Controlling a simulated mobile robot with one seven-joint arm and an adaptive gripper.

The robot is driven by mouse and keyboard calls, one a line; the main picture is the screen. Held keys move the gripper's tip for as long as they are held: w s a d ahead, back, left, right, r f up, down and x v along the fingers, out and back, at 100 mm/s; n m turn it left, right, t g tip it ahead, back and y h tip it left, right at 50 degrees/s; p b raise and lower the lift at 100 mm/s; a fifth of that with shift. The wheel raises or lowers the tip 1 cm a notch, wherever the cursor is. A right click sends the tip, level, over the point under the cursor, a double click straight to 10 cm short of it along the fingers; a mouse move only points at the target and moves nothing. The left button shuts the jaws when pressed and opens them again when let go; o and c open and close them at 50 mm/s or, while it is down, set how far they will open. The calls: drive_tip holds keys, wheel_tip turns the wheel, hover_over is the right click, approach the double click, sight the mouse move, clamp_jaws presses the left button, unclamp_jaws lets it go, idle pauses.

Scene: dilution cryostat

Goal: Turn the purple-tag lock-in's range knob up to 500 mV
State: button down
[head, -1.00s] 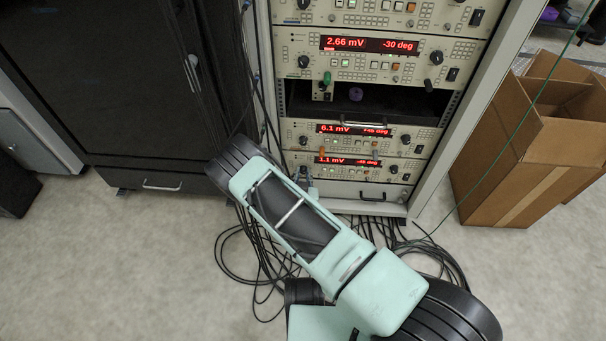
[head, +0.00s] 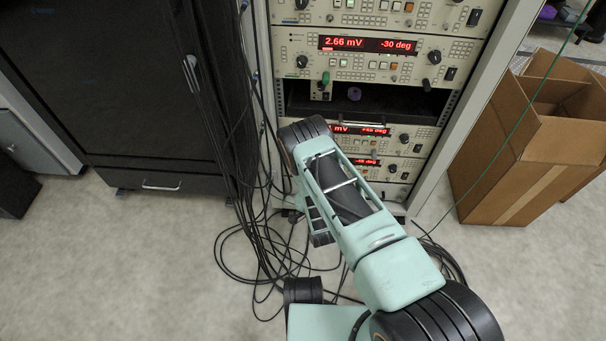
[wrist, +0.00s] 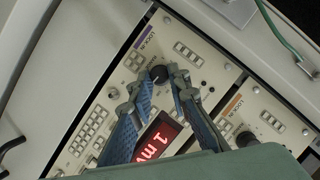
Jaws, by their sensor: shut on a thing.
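The purple-tag lock-in (wrist: 97,112) lies tilted across the wrist view, with its purple tag (wrist: 148,37) near the top. Its red display (wrist: 158,138) is partly hidden by my finger and wrist. My gripper (wrist: 157,78) has its two blue-padded fingers on either side of a dark round knob (wrist: 159,73) on this panel, shut on it. The knob's scale marks are too small to read. In the head view my arm hides the gripper and the left part of the bottom lock-in, whose display (head: 366,162) shows partly.
The orange-tag lock-in (wrist: 262,118) is right beside it in the wrist view, with its own dark knob (wrist: 246,139). In the head view, black cables (head: 262,240) hang and lie left of the rack. A cardboard box (head: 535,150) stands right of it.

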drive_tip(key=m, duration=0.2)
drive_tip(key=m+t+y, duration=0.1)
drive_tip(key=shift+w+d+f+m+y, duration=0.1)
drive_tip(key=shift+d+f+m+y, duration=0.1)
drive_tip(key=shift+m+y, duration=0.15)
drive_tip(key=shift+r, duration=0.1)
idle(0.5)
drive_tip(key=c, duration=1.8)
unclamp_jaws()
